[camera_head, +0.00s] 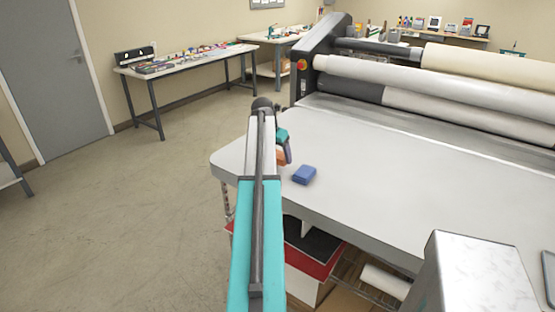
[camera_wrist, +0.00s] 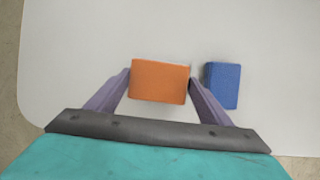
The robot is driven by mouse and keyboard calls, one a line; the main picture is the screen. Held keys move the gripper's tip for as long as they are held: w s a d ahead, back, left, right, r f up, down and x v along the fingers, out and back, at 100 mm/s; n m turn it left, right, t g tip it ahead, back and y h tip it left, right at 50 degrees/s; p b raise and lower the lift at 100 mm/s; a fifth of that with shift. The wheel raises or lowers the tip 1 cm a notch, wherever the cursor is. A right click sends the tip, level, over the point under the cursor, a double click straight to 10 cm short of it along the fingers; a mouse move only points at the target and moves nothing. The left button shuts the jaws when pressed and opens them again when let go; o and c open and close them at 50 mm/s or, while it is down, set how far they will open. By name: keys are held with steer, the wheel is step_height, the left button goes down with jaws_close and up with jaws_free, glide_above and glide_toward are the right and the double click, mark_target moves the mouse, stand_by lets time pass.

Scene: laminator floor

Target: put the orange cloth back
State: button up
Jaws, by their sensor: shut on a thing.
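The orange cloth (camera_wrist: 160,82) is a folded block between the two fingers of my gripper (camera_wrist: 160,80) in the wrist view. The gripper is shut on it, with a finger at each side. In the head view only a small part of the orange cloth (camera_head: 281,157) shows beside my arm, over the near left end of the laminator table (camera_head: 345,165). Whether the cloth touches the table top or is held just above it, I cannot tell.
A blue folded cloth (camera_head: 304,174) lies on the table just right of my gripper; it also shows close to the right finger in the wrist view (camera_wrist: 222,85). Laminator rollers (camera_head: 430,85) stand behind. The table top to the right is clear.

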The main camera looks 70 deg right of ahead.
mark_target(278, 160)
steer(key=shift+d, duration=0.2)
steer(key=shift+w+d, duration=0.1)
steer(key=shift+d, duration=0.3)
steer(key=shift+f+p, duration=0.75)
steer(key=shift+f, duration=1.05)
steer(key=shift+f, duration=0.1)
steer(key=o, duration=1.2)
steer(key=shift+b+v, duration=1.15)
steer(key=shift+v, duration=5)
steer(key=shift+d, duration=0.1)
